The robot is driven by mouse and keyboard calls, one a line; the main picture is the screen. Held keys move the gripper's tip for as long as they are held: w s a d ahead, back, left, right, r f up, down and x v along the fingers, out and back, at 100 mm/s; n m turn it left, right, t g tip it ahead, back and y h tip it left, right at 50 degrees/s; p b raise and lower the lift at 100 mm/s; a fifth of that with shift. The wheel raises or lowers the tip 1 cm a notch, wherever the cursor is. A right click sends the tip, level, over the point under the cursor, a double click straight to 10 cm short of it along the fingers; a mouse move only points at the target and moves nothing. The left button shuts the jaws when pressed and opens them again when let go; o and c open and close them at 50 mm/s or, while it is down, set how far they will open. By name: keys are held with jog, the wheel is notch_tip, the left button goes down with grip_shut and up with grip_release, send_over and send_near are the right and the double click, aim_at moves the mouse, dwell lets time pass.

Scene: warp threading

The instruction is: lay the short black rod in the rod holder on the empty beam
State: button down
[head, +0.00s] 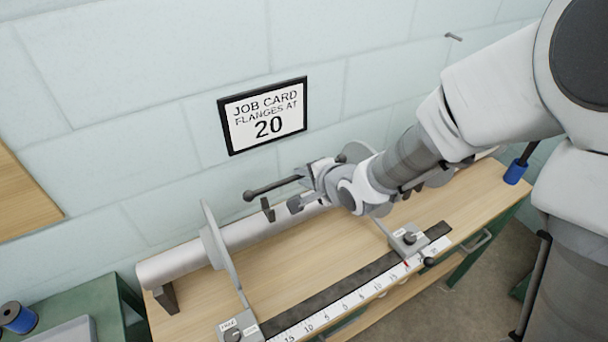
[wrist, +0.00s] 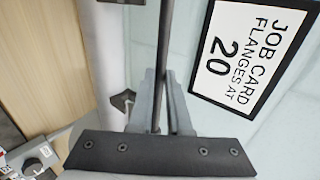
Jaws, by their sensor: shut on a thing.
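The short black rod (head: 272,188) is held in my gripper (head: 304,178), above the beam and near the wall. A dark ball end shows at its left; much of its right part is hidden by the gripper. In the wrist view the rod (wrist: 164,40) runs upright in the picture between the two grey fingers (wrist: 162,88). The beam (head: 180,264) is a thick bare grey cylinder along the bench. A small dark upright bracket (head: 268,210), which looks like part of the rod holder, stands at the beam below the rod. The rod appears apart from it.
A flange disc (head: 222,252) stands around the beam at left; another is partly behind my arm. A white-marked scale (head: 335,308) with clamp blocks (head: 408,240) runs along the bench front. The job card (head: 264,115) hangs on the wall close behind the rod.

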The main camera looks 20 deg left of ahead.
jog(key=shift+f+b, duration=2.2)
jog(key=shift+f, duration=0.7)
jog(key=shift+f, duration=0.25)
jog(key=c, duration=0.8)
grip_release()
jog(key=shift+s+r, duration=0.1)
